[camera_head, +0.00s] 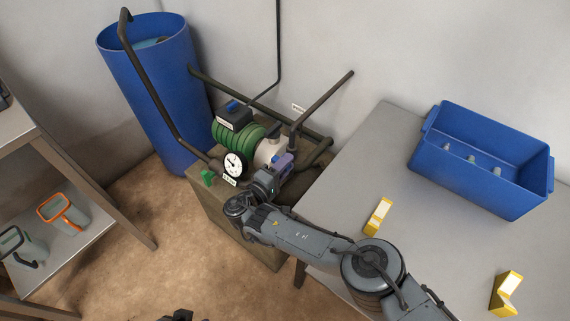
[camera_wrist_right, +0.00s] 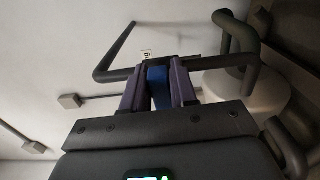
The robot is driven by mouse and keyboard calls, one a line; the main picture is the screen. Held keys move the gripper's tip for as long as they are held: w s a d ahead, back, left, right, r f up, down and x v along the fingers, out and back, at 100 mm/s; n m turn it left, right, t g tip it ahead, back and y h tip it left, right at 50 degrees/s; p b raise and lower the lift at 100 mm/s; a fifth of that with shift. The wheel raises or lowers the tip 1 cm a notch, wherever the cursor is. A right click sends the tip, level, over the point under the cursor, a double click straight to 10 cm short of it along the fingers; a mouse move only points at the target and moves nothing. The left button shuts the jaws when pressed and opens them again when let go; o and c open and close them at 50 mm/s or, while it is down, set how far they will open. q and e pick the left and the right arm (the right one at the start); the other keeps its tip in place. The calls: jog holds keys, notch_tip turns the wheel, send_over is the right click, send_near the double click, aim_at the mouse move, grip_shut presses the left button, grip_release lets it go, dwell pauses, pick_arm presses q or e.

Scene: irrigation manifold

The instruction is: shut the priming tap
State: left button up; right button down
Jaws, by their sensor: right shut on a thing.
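My right gripper (camera_head: 284,166) is at the pump, its purple fingers beside the pale pump housing (camera_head: 268,150). In the right wrist view the two fingers (camera_wrist_right: 157,88) are closed on a blue tap handle (camera_wrist_right: 158,80), which looks like the priming tap's. The fingers hide most of the tap in the head view, and its turn angle cannot be read. A dark part (camera_head: 180,316), perhaps of my left gripper, shows at the bottom edge of the head view; its jaws cannot be made out.
The green pump motor (camera_head: 231,133), a dial gauge (camera_head: 235,164) and dark pipes (camera_head: 322,98) crowd around my right gripper. A blue barrel (camera_head: 165,100) stands behind left. A grey table (camera_head: 345,165) with a blue crate (camera_head: 430,165) and yellow brackets (camera_head: 378,216) is at right.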

jog(key=shift+f+m, duration=0.1)
jog(key=shift+m, duration=0.5)
jog(key=c, duration=1)
grip_release()
jog(key=shift+p+v, duration=1.6)
jog(key=shift+v, duration=3.8)
